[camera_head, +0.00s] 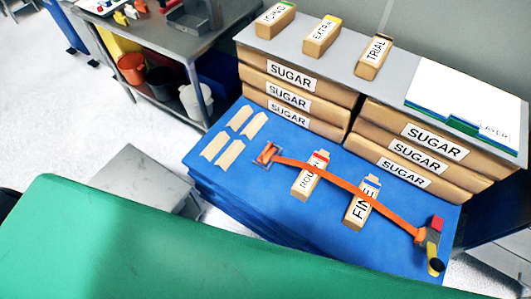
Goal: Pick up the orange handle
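A long, thin orange handle (335,180) lies across the blue table top. Its left end meets a small orange piece in a grey frame (267,153). Its right end meets a red, yellow and black piece (434,245) near the table's right edge. The strip crosses in front of two tan boxes, the ROUGH box (303,184) and the FINE box (355,212); I cannot tell if it touches them. Neither of my grippers is in view.
SUGAR boxes (292,76) are stacked behind, with a grey board and small boxes on top. Several tan strips (216,147) lie on the blue table's (240,185) left part. A green surface (130,245) fills the foreground. A grey cart (160,40) stands at the back left.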

